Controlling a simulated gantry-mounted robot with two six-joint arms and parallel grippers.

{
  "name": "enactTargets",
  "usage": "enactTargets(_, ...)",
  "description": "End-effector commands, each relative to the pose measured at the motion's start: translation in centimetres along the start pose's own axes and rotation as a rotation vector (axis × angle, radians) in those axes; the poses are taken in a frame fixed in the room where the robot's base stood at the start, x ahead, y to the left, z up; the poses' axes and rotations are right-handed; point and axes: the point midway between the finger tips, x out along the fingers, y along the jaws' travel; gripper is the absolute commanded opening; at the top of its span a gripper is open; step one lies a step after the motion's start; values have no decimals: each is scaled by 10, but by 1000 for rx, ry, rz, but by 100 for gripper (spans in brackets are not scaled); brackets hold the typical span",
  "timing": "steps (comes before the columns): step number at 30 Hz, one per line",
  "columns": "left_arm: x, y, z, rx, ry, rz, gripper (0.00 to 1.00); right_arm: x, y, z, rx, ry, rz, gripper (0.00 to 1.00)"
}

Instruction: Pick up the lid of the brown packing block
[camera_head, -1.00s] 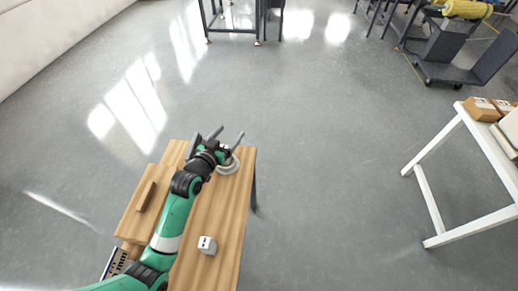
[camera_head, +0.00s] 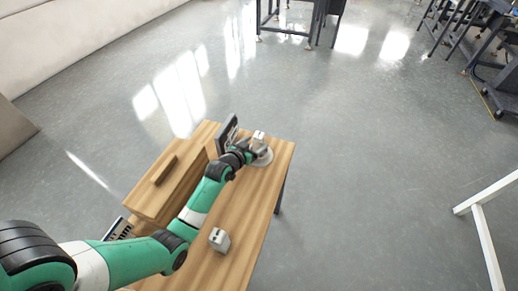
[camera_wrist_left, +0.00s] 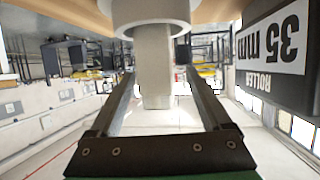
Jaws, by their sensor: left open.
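A raised wooden block (camera_head: 150,200) stands along the left of the wooden table, with a dark brown bar (camera_head: 165,170) on top. No separate lid can be made out, and I cannot tell which thing is the brown packing block. My left gripper (camera_head: 256,147) is at the table's far end, by a pale block (camera_head: 258,136) on a round pale base (camera_head: 263,158). In the left wrist view the gripper (camera_wrist_left: 155,85) is open, its fingers on either side of a pale upright post (camera_wrist_left: 153,65). My right gripper is not in view.
A dark panel (camera_head: 227,134) stands beside the left gripper; its roller label (camera_wrist_left: 271,42) shows in the left wrist view. A small white block (camera_head: 219,240) sits nearer on the wooden table (camera_head: 240,215). A white table frame (camera_head: 485,205) is at the right, with open floor between.

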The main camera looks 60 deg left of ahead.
Motion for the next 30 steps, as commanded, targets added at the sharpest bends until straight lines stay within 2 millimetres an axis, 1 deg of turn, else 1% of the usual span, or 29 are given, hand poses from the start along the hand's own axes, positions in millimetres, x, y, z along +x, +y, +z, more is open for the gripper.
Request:
enactTargets(5, 6, 1, 1, 1, 0, 1, 82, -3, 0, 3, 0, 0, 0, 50)
enactTargets(8, 21, 2, 5, 2, 1, 1, 82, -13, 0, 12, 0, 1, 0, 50)
enactTargets(10, 35, 4, 6, 2, 2, 1, 82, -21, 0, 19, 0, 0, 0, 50)
enactTargets(12, 46, 4, 5, 1, 2, 1, 82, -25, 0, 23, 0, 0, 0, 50)
enactTargets(14, 52, 4, 4, 1, 1, 1, 82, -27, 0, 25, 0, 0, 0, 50)
enactTargets(16, 55, 4, 2, 1, 0, 1, 82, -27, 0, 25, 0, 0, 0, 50)
enactTargets(21, 54, 4, 1, 0, 0, 1, 82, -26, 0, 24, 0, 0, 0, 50)
enactTargets(22, 54, 4, 1, 0, 0, 1, 80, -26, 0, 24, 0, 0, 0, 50)
enactTargets(23, 54, 4, 1, 0, 0, 1, 75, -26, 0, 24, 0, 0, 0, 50)
enactTargets(24, 54, 4, 1, 0, 0, 1, 67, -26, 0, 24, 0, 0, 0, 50)
enactTargets(26, 54, 4, 1, 0, 0, 1, 57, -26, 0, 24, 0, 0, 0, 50)
enactTargets(30, 54, 4, 1, 0, 0, 1, 31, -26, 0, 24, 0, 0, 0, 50)
